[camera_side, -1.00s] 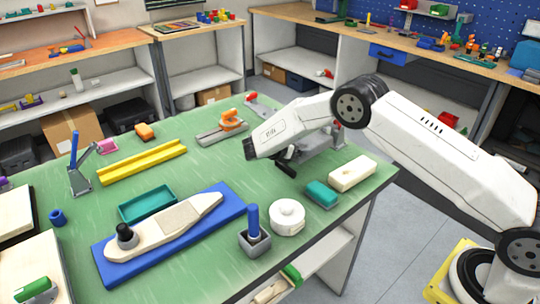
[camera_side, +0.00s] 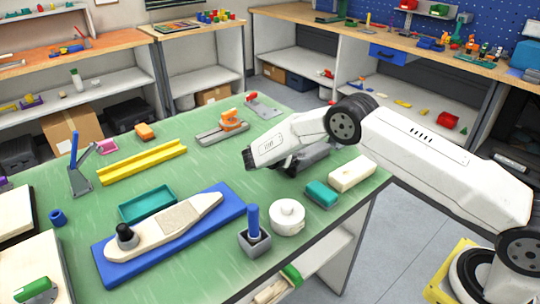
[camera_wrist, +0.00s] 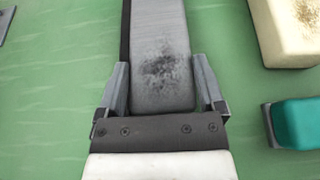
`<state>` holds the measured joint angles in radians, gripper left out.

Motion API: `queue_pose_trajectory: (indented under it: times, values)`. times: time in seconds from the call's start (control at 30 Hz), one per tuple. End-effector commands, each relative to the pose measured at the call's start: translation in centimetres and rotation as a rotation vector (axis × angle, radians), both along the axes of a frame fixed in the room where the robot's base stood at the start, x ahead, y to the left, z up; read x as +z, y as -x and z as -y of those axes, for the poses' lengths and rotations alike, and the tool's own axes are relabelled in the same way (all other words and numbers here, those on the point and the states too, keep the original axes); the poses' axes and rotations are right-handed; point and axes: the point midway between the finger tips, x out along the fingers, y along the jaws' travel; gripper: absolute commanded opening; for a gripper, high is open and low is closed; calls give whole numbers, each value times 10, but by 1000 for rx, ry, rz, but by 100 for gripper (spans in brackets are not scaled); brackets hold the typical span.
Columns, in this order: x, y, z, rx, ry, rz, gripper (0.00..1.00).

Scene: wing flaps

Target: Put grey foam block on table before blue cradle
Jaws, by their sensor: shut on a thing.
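The grey foam block (camera_wrist: 160,50) is a long grey bar with a dark smudge on top. In the wrist view it lies between the two fingers of my gripper (camera_wrist: 162,88), which is shut on it. In the side view the block (camera_side: 314,155) shows partly behind my gripper (camera_side: 285,166), over the right part of the green table; I cannot tell whether it touches the table. The blue cradle (camera_side: 222,217) lies at the front of the table, with a pale, pointed wing-like piece (camera_side: 165,228) on it. My gripper is behind and right of the cradle.
A teal block (camera_side: 321,194) on a grey base and a cream block (camera_side: 352,174) lie right of my gripper. A white round pot (camera_side: 287,217) and a grey holder with a blue peg (camera_side: 254,240) stand near the front edge. Mid-table, left of my gripper, is clear.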

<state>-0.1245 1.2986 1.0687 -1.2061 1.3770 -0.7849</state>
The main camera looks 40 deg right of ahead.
Motion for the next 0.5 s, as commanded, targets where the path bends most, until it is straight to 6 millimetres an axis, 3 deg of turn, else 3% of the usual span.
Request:
queue_pose_trajectory:
  times: [0.03,0.07,0.1,0.5]
  values:
    - [-1,0,0,0,0,0,28]
    - [-1,0,0,0,0,0,90]
    - [-1,0,0,0,0,0,100]
    - [1,0,-5,2,0,1,100]
